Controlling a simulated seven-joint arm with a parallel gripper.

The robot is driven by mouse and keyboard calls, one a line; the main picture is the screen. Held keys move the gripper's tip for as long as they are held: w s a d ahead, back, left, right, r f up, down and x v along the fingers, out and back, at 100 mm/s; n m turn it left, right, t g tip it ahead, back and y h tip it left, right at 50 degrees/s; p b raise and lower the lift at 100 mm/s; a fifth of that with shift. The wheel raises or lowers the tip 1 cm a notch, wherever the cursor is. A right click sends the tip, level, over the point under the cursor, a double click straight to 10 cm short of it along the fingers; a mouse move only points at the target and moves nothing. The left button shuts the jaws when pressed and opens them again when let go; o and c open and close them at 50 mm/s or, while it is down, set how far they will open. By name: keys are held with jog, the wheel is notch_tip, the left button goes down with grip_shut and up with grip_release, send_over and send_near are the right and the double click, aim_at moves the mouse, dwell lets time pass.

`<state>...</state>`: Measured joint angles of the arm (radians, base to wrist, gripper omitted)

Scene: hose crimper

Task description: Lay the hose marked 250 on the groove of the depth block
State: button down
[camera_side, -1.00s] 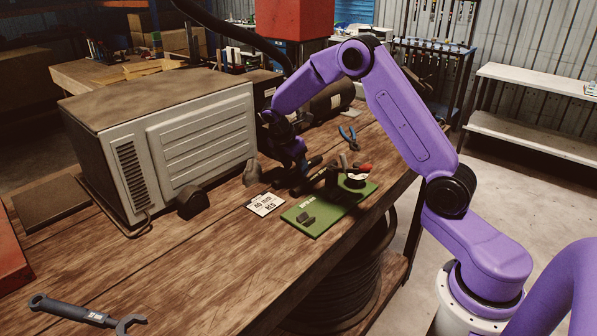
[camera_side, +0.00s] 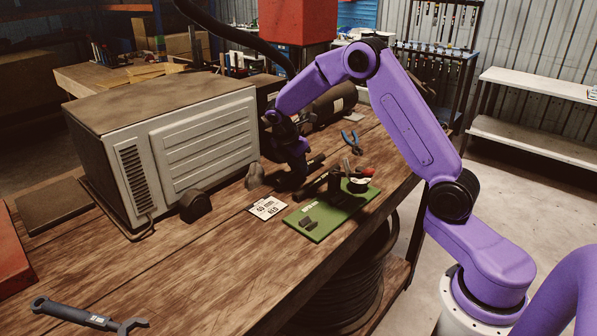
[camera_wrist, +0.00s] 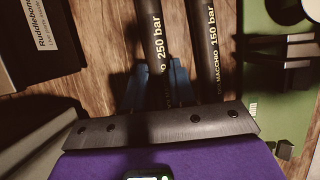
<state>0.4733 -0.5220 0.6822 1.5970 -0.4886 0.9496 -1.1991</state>
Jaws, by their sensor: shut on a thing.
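The hose marked 250 bar (camera_wrist: 158,40) is a black hose with yellow print in the wrist view. My gripper (camera_wrist: 152,85) has its blue fingers on either side of this hose and is shut on it. In the side view my gripper (camera_side: 298,172) is low over the bench, left of the green board; the hose is hard to make out there. A second black hose, marked 150 bar (camera_wrist: 209,45), lies close to the right. A dark slotted block (camera_wrist: 275,50) sits on the green board; I cannot tell whether it is the depth block.
The green board (camera_side: 323,233) also carries small dark blocks (camera_side: 308,223) and a black cylindrical part. A white printed card (camera_side: 267,208) lies left of it. Blue pliers (camera_side: 351,139) lie behind. A large grey machine (camera_side: 200,140) stands left. The front bench is mostly clear, with a wrench (camera_side: 88,317).

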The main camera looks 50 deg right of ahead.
notch_tip(320, 180, up, 14)
jog(key=s+a+n+y, duration=0.5)
jog(key=s+n, duration=0.3)
jog(key=n, duration=1)
jog(key=s+a+n+y, duration=0.4)
jog(key=s+a+n, duration=0.3)
jog(key=n, duration=1)
jog(key=shift+n, duration=0.3)
jog(key=shift+s+d+f, duration=0.15)
jog(key=shift+d+f, duration=0.1)
jog(key=shift+f, duration=1.85)
jog(key=shift+s+d+f, duration=0.1)
jog(key=shift+d+f, duration=0.15)
jog(key=shift+f, duration=1.9)
jog(key=shift+s+d+f, duration=0.15)
jog(key=shift+d+f, duration=0.1)
jog(key=shift+f, duration=1.85)
jog(key=shift+f, duration=0.5)
jog(key=c, duration=0.8)
grip_release()
jog(key=shift+c, duration=0.2)
